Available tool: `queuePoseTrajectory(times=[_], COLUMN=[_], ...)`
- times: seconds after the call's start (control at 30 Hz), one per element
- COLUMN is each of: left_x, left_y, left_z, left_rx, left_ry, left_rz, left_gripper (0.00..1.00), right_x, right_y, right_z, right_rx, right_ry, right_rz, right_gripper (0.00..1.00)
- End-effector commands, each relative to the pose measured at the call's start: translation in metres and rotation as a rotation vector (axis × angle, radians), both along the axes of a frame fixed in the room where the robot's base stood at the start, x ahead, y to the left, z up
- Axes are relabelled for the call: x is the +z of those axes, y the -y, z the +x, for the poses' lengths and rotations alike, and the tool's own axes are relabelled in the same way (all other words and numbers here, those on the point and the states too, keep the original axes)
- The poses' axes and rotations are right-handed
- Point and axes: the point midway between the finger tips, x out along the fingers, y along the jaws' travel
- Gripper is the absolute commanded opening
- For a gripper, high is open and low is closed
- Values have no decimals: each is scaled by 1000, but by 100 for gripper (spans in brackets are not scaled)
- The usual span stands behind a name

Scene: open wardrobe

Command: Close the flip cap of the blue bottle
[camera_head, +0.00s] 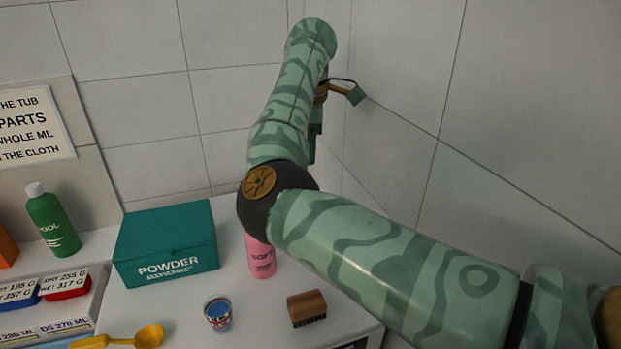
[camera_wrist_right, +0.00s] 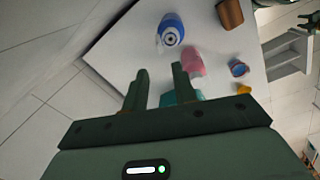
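In the right wrist view the blue bottle (camera_wrist_right: 172,27) stands on a white surface, seen from above. Its top shows pale rings with a dark centre, and a pale piece, apparently the flip cap (camera_wrist_right: 159,43), sticks out at its side. My right gripper (camera_wrist_right: 160,69) is open and empty, its two fingers apart, and the bottle lies beyond the fingertips. In the head view my right arm hides the bottle and most of that hand. A dark green forked shape (camera_wrist_right: 309,22) at the right wrist view's edge may be my left gripper; it is too small to read.
A pink bottle (camera_head: 262,261) stands partly behind my right arm, near a teal powder box (camera_head: 168,247). In front are a small blue-filled cup (camera_head: 218,313), a wooden brush (camera_head: 307,308) and a yellow scoop (camera_head: 147,337). A green bottle (camera_head: 52,222) stands left; tiled walls close the back and right.

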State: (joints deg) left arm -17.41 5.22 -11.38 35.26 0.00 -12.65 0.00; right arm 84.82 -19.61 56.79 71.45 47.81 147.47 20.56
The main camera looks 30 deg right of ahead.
Motion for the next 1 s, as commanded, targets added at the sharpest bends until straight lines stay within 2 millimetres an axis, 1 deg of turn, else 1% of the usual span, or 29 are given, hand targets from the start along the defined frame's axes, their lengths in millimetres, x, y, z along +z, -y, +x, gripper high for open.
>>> queuePoseTrajectory(times=[0.03, 0.2, 0.3, 0.4, 0.53, 0.73, 0.77, 0.8, 0.83, 0.87, 1.0], left_x=[-2, -5, -6, -7, -7, -7, -7, -7, -7, -7, -7], left_y=[0, 8, 13, 14, 13, 12, 12, 11, 11, 10, 9], left_z=[0, 4, 5, 5, 5, 5, 5, 5, 5, 5, 5], left_rx=[0, 3, 5, 5, 4, 3, 3, 2, 2, 2, 2], left_ry=[1, 7, 9, 9, 9, 9, 9, 9, 9, 9, 9], left_rz=[0, -11, -18, -18, -17, -16, -15, -15, -14, -14, -12], left_gripper=[40, 40, 40, 40, 40, 40, 40, 40, 40, 40, 40], right_x=[-15, -51, -65, -73, -77, -77, -77, -77, -77, -77, -77], right_y=[1, 3, 4, 5, 5, 4, 4, 4, 4, 4, 4], right_z=[0, 3, 4, 5, 6, 6, 6, 6, 6, 6, 6], right_rx=[0, -1, 0, 0, 0, 0, 0, 0, 0, 0, 0], right_ry=[-5, -3, -1, -1, 1, 1, 1, 1, 1, 1, 1], right_rz=[-2, -1, -2, -1, 0, 0, 0, -1, 0, 0, 0], right_gripper=[27, 27, 27, 27, 27, 27, 24, 13, 5, 0, 0])
